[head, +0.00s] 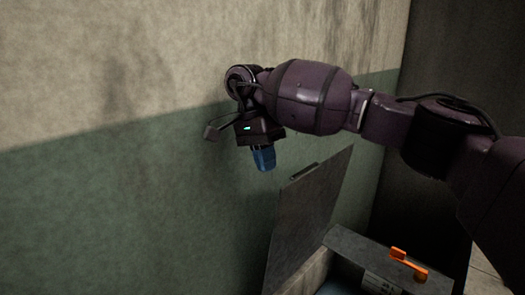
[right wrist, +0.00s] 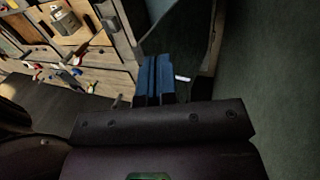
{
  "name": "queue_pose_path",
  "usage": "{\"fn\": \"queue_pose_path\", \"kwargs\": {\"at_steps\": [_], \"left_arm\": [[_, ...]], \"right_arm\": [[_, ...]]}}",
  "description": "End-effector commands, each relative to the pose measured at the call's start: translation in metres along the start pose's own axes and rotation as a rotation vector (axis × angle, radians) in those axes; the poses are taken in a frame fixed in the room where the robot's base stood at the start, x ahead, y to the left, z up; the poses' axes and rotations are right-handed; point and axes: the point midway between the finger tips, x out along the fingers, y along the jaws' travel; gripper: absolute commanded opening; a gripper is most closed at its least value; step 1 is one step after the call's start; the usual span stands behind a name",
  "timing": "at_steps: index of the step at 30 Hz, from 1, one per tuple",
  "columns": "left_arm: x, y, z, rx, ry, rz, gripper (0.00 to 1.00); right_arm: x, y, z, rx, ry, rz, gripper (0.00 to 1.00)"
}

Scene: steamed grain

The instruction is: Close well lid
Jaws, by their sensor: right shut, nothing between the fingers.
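The well lid (head: 312,215) is a dark grey metal panel standing open and tilted, with a small handle (head: 304,172) on its upper edge. Below and to its right is the well's grey rim (head: 370,252), with part of the opening cut off by the bottom edge. My right gripper (head: 264,160) is shut and empty, blue fingers pointing down, to the left of the lid's upper edge and apart from it in the head view. In the right wrist view the blue fingers (right wrist: 160,80) show in front of a dark panel, probably the lid. My left gripper is not in view.
A wall (head: 150,185), beige above and green below, runs behind the lid and close to my right gripper. An orange lever-like part (head: 408,264) sits on the well's rim. The right wrist view shows wooden shelving with several small items (right wrist: 65,20) at upper left.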

Motion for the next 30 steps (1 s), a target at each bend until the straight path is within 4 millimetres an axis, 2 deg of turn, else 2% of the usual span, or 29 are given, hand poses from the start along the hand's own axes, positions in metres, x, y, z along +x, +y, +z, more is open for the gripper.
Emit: {"fn": "queue_pose_path", "kwargs": {"at_steps": [1,6,12,30], "left_arm": [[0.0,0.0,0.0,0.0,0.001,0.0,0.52],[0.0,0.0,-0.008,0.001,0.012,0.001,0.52],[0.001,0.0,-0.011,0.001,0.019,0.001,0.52],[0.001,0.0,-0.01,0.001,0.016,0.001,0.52]], "right_arm": [[0.01,0.0,0.0,-0.002,-0.003,0.0,0.0],[0.034,0.001,0.001,-0.001,-0.001,-0.001,0.0],[0.052,0.001,0.0,0.0,0.0,-0.001,0.0],[0.059,0.001,0.0,-0.001,-0.001,-0.015,0.0]]}}
